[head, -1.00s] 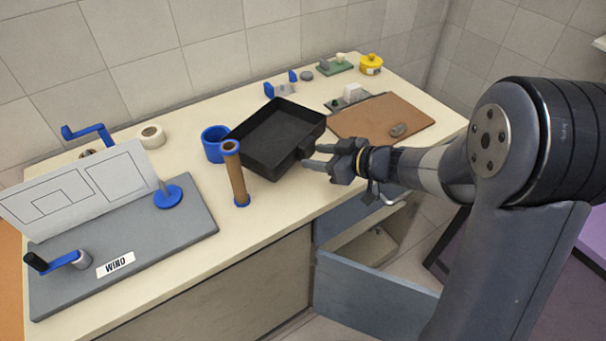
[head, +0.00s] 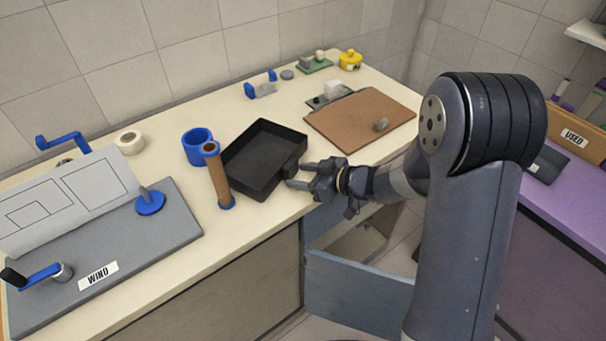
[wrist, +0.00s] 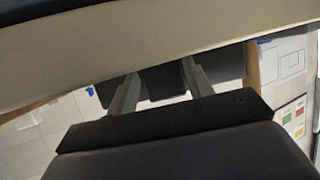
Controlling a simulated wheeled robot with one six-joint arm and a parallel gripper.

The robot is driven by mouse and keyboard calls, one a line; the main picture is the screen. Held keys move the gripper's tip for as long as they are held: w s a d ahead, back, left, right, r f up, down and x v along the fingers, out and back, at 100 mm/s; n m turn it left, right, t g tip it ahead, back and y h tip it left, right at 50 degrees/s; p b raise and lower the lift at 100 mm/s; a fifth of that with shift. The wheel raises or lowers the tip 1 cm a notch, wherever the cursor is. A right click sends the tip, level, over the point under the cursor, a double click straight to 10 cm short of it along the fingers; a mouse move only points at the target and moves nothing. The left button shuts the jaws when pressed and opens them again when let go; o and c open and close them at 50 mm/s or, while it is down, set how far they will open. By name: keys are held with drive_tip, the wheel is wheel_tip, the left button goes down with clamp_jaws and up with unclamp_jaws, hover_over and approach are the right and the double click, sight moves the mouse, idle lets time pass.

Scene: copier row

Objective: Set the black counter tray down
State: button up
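The black counter tray (head: 252,181) is a shallow, open, empty box with a block-like handle on its right side. It looks level, over or on the cream counter (head: 262,222). I cannot tell whether its underside touches. My gripper (head: 297,174) is at the handle, with one finger on each side. In the wrist view the fingers (wrist: 160,88) stand apart with the dark handle (wrist: 165,78) between them, so it appears gripped. The fingertip contact is partly hidden.
A brown roller (head: 219,180) stands close left of the tray, with a blue cup (head: 197,150) behind it. A grey winding board (head: 150,232) fills the left.

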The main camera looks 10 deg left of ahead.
drive_tip(key=o, duration=0.4)
drive_tip(key=shift+c, duration=0.2)
drive_tip(key=shift+r, duration=0.25)
drive_tip(key=v, duration=1.2)
drive_tip(key=shift+f, duration=0.1)
